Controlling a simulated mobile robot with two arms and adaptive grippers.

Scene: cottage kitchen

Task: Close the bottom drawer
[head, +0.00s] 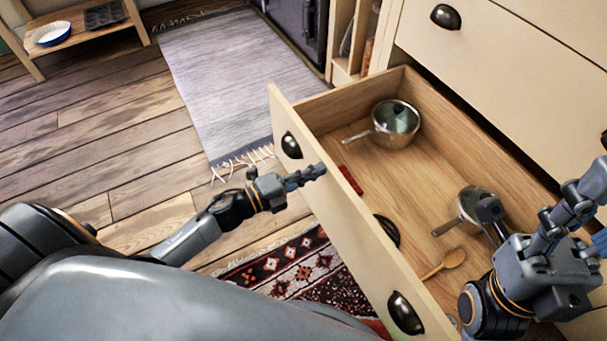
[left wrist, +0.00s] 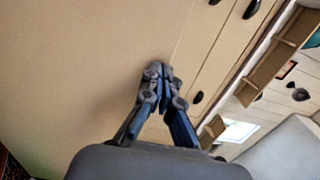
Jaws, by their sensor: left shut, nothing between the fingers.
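The bottom drawer (head: 340,230) stands pulled out, its cream front panel with dark cup handles facing left. My left gripper (head: 322,170) is shut and empty, at the outer side of the front panel in the head view. Whether it touches the panel I cannot tell. In the left wrist view its closed fingertips (left wrist: 158,70) point at a broad cream surface. My right gripper (head: 580,215) is over the near right part of the drawer, partly cut off by the picture's edge. Whether its fingers are open is unclear.
The drawer holds a lidded pot (head: 396,122), a second pan (head: 470,207) partly behind my right arm, a wooden spoon (head: 452,260) and a red item (head: 350,180). A grey rug (head: 230,80) and a patterned rug (head: 300,268) lie on the wooden floor.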

